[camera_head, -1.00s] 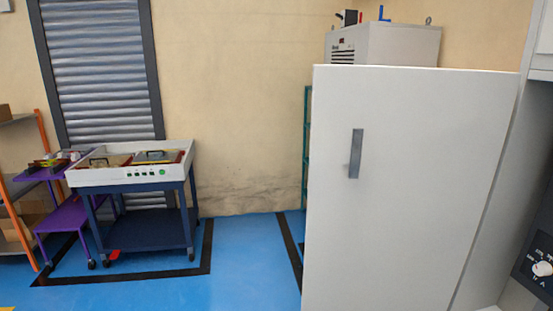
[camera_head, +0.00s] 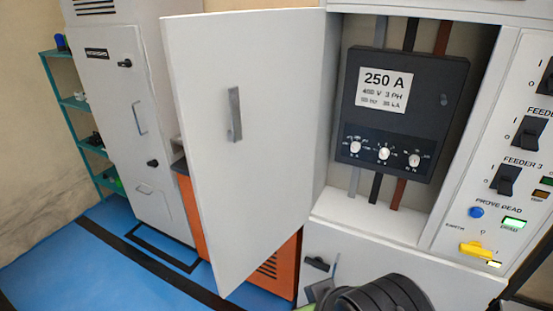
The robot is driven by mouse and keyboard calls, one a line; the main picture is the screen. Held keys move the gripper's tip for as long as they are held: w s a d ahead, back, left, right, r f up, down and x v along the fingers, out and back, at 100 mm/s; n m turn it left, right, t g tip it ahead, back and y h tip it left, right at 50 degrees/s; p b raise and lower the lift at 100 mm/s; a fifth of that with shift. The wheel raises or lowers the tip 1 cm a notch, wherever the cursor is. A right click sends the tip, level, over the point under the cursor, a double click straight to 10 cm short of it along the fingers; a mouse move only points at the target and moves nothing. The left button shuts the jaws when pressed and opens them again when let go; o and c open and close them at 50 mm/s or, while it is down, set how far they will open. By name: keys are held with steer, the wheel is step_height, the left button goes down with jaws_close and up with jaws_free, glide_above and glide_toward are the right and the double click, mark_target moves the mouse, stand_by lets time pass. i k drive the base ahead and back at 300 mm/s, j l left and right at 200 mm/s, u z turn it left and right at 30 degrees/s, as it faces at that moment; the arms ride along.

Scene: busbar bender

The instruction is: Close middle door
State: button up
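The middle door (camera_head: 225,130) is a tall white panel with a grey vertical handle (camera_head: 235,114). It stands wide open, swung out to the left of the cabinet opening. The open compartment (camera_head: 345,208) shows a dark breaker unit (camera_head: 400,105) labelled 250 A, with several small dials and coloured bars above and below it. A dark, rounded ribbed part of my arm shows at the bottom edge, below the compartment and apart from the door handle. My gripper's fingers cannot be made out.
Right of the compartment is a panel with feeder switches (camera_head: 506,178) and a yellow knob (camera_head: 476,250). A lower white panel (camera_head: 400,265) is below. Left of the door stand an orange cabinet (camera_head: 285,262), a tall white cabinet (camera_head: 125,110) and a green shelf (camera_head: 75,102). Blue floor (camera_head: 60,270) lies open at lower left.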

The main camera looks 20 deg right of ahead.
mark_target(253, 194)
steer(key=i+j+z, duration=0.2)
steer(key=j+z, duration=0.25)
steer(key=i+j+z, duration=0.1)
steer(key=j+z, duration=0.8)
steer(key=j, duration=0.15)
steer(key=j+z, duration=0.45)
steer(key=k+j+z, duration=0.1)
steer(key=j+z, duration=0.15)
steer(key=j, duration=0.25)
steer(key=i+j+u, duration=0.2)
steer(key=j, duration=0.2)
steer(key=i+j+u, duration=0.2)
steer(key=j, duration=0.2)
steer(key=i+j+u, duration=0.2)
steer(key=i+j, duration=0.05)
steer(key=j, duration=0.1)
